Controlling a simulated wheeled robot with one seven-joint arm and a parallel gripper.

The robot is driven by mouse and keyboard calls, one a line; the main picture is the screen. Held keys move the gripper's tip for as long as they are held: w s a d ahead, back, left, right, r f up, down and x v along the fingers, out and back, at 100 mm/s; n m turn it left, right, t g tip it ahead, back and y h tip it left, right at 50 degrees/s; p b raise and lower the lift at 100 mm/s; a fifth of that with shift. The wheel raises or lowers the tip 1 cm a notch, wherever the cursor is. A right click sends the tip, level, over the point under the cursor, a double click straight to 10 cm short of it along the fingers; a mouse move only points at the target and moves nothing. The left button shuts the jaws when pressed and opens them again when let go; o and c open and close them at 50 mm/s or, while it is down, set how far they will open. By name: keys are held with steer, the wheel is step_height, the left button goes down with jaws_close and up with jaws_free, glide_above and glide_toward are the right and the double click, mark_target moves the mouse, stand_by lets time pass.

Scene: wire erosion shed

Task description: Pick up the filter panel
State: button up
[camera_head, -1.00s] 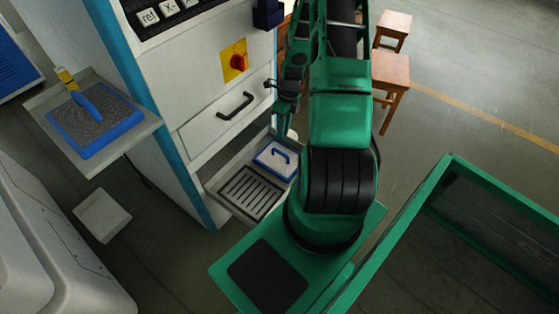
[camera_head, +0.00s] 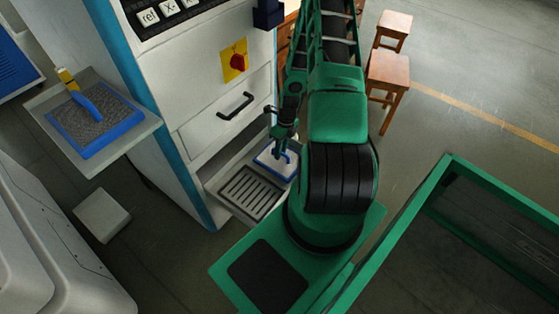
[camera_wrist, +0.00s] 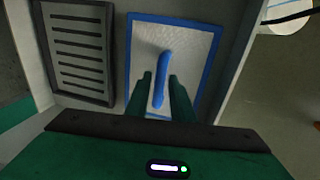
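A filter panel (camera_head: 281,169) with a blue frame and pale mesh lies flat in the machine's lower tray. In the wrist view the panel (camera_wrist: 195,45) fills the middle, with its upright blue handle (camera_wrist: 162,66) at the centre. My gripper (camera_head: 281,153) is over this panel, and its upper part is partly covered there. In the wrist view my gripper (camera_wrist: 160,78) is open, with one green finger on each side of the handle. A gap shows beside the handle, and I cannot tell any contact. A second blue-framed panel (camera_head: 93,124), with darker grey mesh, lies on the left shelf.
A slotted dark grille (camera_head: 251,192) is beside the panel in the tray (camera_head: 222,182). The machine's drawer handle (camera_head: 236,105) juts out above. Wooden stools (camera_head: 388,70) stand behind on open floor.

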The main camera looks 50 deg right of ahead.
steer(key=shift+a+f, duration=0.15)
steer(key=shift+f, duration=0.4)
jaws_close()
steer(key=shift+r, duration=0.1)
